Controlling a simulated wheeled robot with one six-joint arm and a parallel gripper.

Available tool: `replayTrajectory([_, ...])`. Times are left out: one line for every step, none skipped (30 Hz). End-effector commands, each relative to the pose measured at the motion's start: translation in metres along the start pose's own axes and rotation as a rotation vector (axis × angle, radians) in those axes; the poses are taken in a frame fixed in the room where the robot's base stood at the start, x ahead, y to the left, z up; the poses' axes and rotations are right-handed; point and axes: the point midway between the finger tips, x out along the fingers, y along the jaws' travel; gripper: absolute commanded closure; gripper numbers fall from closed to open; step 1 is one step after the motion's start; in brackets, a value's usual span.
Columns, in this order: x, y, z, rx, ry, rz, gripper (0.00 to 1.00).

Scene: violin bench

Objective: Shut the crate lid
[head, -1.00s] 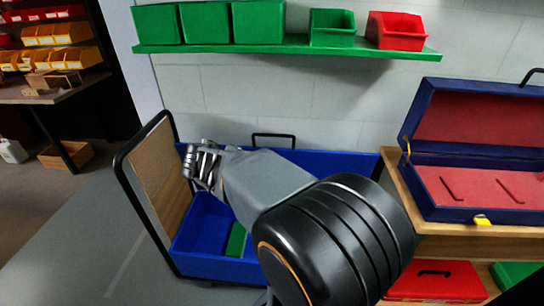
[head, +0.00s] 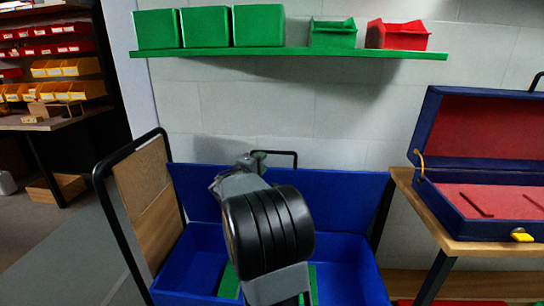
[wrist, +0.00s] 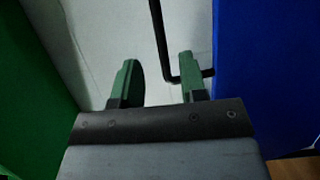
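The blue crate (head: 190,265) stands open at the lower middle of the head view. Its blue lid (head: 340,195) is raised along the back, with a black bar handle (head: 285,153) at its top edge. My gripper (head: 257,160) is at the left end of that handle. In the wrist view my gripper (wrist: 158,85) is open, with its green fingers apart. The handle (wrist: 160,45) shows beyond and between the fingers, its corner partly behind the right one, and the lid (wrist: 265,80) fills the right side. I cannot tell whether they touch.
The crate sits by a black-framed cart end panel (head: 148,195). A green shelf (head: 290,52) with several bins is on the wall above. A wooden bench (head: 425,215) with an open navy case (head: 480,150) stands at the right. My arm hides part of the crate.

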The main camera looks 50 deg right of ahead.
Motion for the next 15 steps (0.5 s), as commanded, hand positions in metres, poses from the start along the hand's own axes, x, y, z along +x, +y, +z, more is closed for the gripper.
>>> replayTrajectory([0.011,-0.002,0.001,-0.001,-0.003,0.000,0.61])
replayTrajectory([0.017,-0.001,0.001,-0.001,-0.003,0.000,0.61])
replayTrajectory([0.025,-0.002,0.001,-0.001,-0.003,0.000,0.61])
replayTrajectory([0.030,-0.001,0.001,-0.001,-0.003,0.000,0.61])
replayTrajectory([0.036,-0.002,0.001,-0.001,-0.003,0.000,0.61])
replayTrajectory([0.042,-0.002,0.001,-0.001,-0.003,-0.001,0.61])
replayTrajectory([0.047,-0.001,0.001,0.000,-0.003,-0.001,0.61])
replayTrajectory([0.052,-0.001,0.001,0.000,-0.003,-0.001,0.61])
replayTrajectory([0.058,-0.001,0.001,0.000,-0.003,0.000,0.61])
replayTrajectory([0.061,-0.001,0.001,0.000,-0.002,0.000,0.61])
replayTrajectory([0.065,-0.001,0.001,0.000,-0.002,-0.001,0.61])
replayTrajectory([0.069,-0.001,0.001,-0.001,-0.002,-0.001,0.61])
replayTrajectory([0.072,-0.001,0.001,-0.001,-0.002,-0.001,0.61])
replayTrajectory([0.075,0.000,0.001,0.000,-0.002,0.000,0.61])
replayTrajectory([0.077,0.000,0.000,-0.001,-0.001,0.000,0.61])
